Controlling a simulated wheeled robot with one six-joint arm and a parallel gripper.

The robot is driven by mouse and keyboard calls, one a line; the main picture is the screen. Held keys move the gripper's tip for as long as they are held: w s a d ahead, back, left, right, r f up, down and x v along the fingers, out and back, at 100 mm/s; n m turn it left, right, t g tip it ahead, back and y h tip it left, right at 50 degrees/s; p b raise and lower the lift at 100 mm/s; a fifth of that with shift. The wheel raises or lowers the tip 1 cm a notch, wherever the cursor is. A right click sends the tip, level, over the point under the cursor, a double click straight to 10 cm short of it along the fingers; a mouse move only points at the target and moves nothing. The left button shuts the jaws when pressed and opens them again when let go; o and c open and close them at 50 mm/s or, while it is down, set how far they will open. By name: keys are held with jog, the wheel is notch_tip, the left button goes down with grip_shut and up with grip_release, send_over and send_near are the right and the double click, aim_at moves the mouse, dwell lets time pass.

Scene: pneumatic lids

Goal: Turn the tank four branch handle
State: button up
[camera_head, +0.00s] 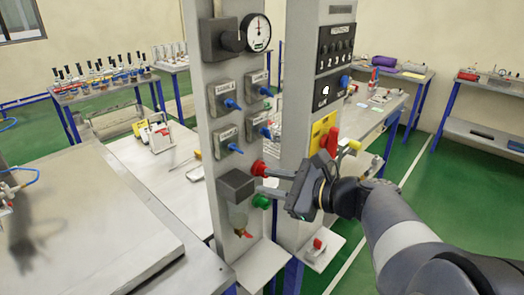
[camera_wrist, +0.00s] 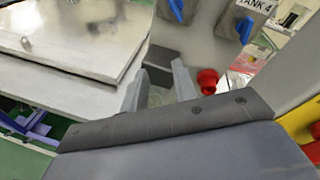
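The tank four branch handle is a blue lever (camera_wrist: 245,28) under the TANK 4 label (camera_wrist: 258,5) at the upper right of the wrist view. In the head view it appears to be the lower right blue lever (camera_head: 266,133) on the grey panel (camera_head: 203,75). My gripper (camera_head: 261,181) is open, below that lever, beside the red and green knobs. In the wrist view my gripper (camera_wrist: 156,78) has its fingers apart with nothing held between them. The handle lies above and to the right of the fingers there.
A red knob (camera_head: 258,167) and a green knob (camera_head: 261,201) are close to the fingers. A grey block (camera_head: 236,186) with a clear bowl is left of them. A second column bears a yellow plate with a red handle (camera_head: 330,141). A bench (camera_head: 95,235) fills the left.

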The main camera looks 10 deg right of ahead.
aim_at(269, 132)
jog(key=w+d+r+m+t, duration=0.3)
jog(key=d+r+m+t, duration=0.15)
jog(key=d, duration=0.45)
jog(key=shift+n+g, duration=0.25)
jog(key=shift+g, duration=0.2)
jog(key=p+x, duration=0.1)
jog(key=x, duration=0.4)
jog(key=p+x, duration=0.1)
jog(key=x, duration=0.5)
jog(key=shift+r+p, duration=0.25)
jog(key=shift+p, duration=0.1)
jog(key=shift+c, duration=0.5)
grip_shut()
